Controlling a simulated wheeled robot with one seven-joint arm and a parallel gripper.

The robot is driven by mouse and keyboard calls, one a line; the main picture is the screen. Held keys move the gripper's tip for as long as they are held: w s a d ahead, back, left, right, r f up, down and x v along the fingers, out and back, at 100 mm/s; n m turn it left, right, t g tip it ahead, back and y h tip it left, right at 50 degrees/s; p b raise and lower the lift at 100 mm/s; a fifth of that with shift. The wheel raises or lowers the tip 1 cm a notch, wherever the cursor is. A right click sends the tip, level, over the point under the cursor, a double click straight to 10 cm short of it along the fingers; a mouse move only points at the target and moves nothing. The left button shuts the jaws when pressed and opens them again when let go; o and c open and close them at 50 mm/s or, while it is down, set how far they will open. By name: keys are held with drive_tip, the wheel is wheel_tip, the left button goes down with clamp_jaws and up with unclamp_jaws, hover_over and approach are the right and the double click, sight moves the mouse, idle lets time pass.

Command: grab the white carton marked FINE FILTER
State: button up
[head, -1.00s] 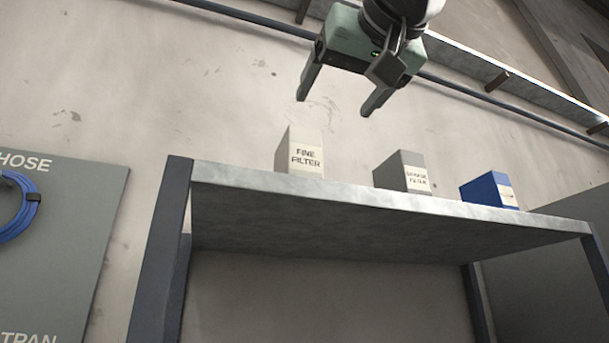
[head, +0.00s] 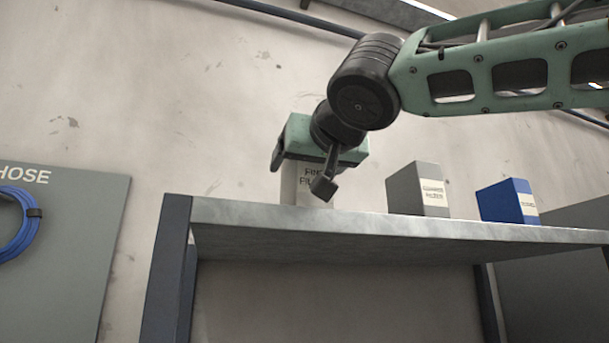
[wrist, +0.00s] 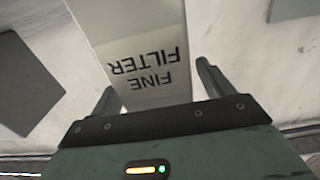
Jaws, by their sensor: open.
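The white carton marked FINE FILTER (head: 290,184) stands upright on the shelf, partly hidden behind my gripper in the head view. In the wrist view the carton (wrist: 150,52) shows its label upside down, between the two fingers. My gripper (wrist: 155,88) is open, with one finger on each side of the carton and a visible gap at the right finger.
The carton stands on a grey shelf (head: 330,222) with dark posts. A grey carton (head: 418,190) and a blue carton (head: 507,202) stand to its right. A panel with a blue hose (head: 20,215) hangs at the left.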

drive_tip(key=shift+x, duration=0.85)
drive_tip(key=shift+d, duration=0.1)
drive_tip(key=c, duration=1.2)
drive_tip(key=shift+r, duration=0.1)
